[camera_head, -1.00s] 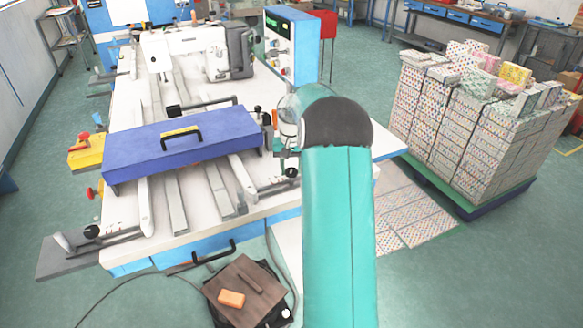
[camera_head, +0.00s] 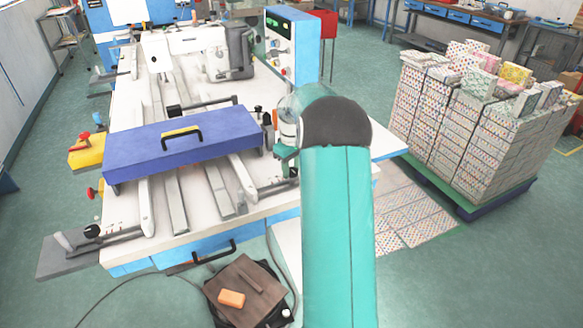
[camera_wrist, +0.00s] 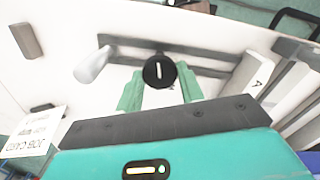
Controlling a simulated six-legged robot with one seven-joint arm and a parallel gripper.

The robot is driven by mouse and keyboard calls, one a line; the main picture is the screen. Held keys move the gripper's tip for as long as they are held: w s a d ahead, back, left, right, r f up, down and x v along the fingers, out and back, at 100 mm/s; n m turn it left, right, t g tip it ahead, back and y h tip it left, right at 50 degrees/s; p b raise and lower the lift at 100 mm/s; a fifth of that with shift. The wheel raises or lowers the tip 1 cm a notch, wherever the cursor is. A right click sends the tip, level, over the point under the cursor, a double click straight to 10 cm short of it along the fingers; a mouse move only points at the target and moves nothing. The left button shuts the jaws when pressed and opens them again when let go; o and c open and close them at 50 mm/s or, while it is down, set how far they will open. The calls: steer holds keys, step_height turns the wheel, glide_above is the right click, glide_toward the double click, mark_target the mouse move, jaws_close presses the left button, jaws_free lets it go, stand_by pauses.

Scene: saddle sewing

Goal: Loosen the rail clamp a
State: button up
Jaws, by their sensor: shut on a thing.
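A round black clamp knob (camera_wrist: 159,72) with a white line across its top sits between the two green fingers of my gripper (camera_wrist: 160,88) in the wrist view. The gripper is shut on it. The white line points nearly straight up and down in that view. A pale grey lever (camera_wrist: 92,66) lies left of the knob, by a dark rail (camera_wrist: 165,47). In the head view my gripper (camera_head: 288,163) is at the front right of the white machine table, partly hidden by my arm. A similar black knob (camera_head: 92,231) is at the front left. No label shows which is clamp a.
A long blue cover (camera_head: 180,145) with a black handle lies across the table, left of my gripper. A control box (camera_head: 292,46) stands behind. A loaded pallet (camera_head: 475,205) is on the right. A printed card (camera_wrist: 35,135) lies at the left in the wrist view.

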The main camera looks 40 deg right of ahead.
mark_target(291, 170)
steer(key=shift+n, duration=0.3)
steer(key=o, duration=1)
step_height(291, 170, up, 14)
steer(key=shift+f, duration=0.1)
stand_by(0.4)
